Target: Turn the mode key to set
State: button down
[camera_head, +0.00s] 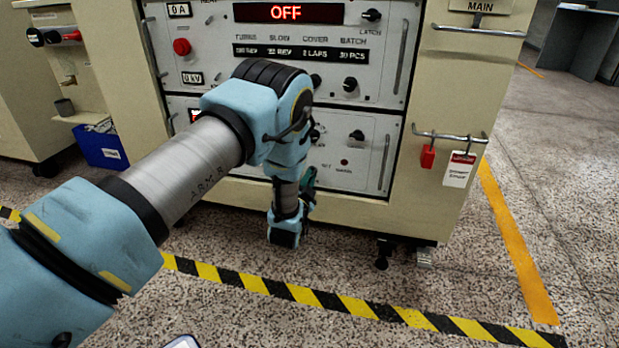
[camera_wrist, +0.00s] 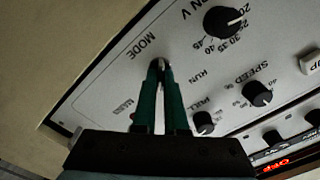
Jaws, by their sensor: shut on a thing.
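In the wrist view, the mode key (camera_wrist: 162,64) is on the light grey panel beside the word MODE. My gripper (camera_wrist: 161,68) has its green fingers closed around it. Only a small light part of the key shows between the tips, so which way it points cannot be told. RUN is printed to the right of the tips, and a word that looks like MANUAL lies lower left. I cannot make out a SET mark in this view. In the head view, my gripper (camera_head: 308,182) is at the lower cabinet panel, largely hidden by my wrist, and the key is hidden.
Near the key in the wrist view are a large black knob (camera_wrist: 222,20), a speed knob (camera_wrist: 257,92) and a smaller knob (camera_wrist: 203,122). In the head view, a red OFF display (camera_head: 287,13) is lit above.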

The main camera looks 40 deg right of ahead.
dwell(0.3)
jog(key=c, duration=1)
grip_release()
jog(key=shift+o, duration=0.2)
jog(key=p+v, duration=0.3)
jog(key=v, duration=0.7)
jog(key=shift+s+a+p, duration=0.15)
jog(key=shift+a+p, duration=0.15)
jog(key=shift+a, duration=0.05)
